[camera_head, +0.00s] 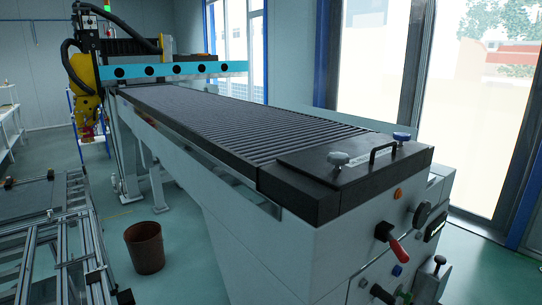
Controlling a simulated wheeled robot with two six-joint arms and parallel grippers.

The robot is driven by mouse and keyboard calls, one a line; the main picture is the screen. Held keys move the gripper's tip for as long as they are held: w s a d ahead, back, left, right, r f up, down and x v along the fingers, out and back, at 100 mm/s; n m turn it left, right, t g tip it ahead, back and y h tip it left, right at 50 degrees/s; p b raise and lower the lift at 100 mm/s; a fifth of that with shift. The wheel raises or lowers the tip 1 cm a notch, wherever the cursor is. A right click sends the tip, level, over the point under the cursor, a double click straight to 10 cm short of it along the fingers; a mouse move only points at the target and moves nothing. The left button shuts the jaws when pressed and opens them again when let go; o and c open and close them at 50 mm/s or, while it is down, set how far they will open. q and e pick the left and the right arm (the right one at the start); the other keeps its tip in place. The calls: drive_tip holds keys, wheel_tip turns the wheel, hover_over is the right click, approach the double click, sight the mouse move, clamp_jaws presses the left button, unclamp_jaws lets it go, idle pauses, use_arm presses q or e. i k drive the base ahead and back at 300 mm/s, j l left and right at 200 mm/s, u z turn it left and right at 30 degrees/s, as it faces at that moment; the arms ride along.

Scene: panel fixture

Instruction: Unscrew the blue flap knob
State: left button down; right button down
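A blue knob (401,137) stands upright on the right side of the dark flap (330,182) at the near end of the machine's top. A pale grey knob (338,159) stands on the left side of the same flap. A black bar handle (382,150) sits between the two knobs. The flap lies flat and closed. A smaller blue knob (397,270) is on the front panel below. Neither of my grippers shows in this view.
The front panel holds a red lever (396,247), an orange button (398,193) and dark knobs (422,214). A long ribbed bed (230,115) runs back from the flap. A brown bin (145,248) and a metal frame (60,240) stand at left.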

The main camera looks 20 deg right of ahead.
sight(400, 137)
drive_tip(key=z, duration=1.45)
drive_tip(key=l+z, duration=0.15)
drive_tip(key=l, duration=0.5)
drive_tip(key=i+l+z, duration=0.1)
drive_tip(key=l, duration=0.55)
drive_tip(key=i, duration=0.05)
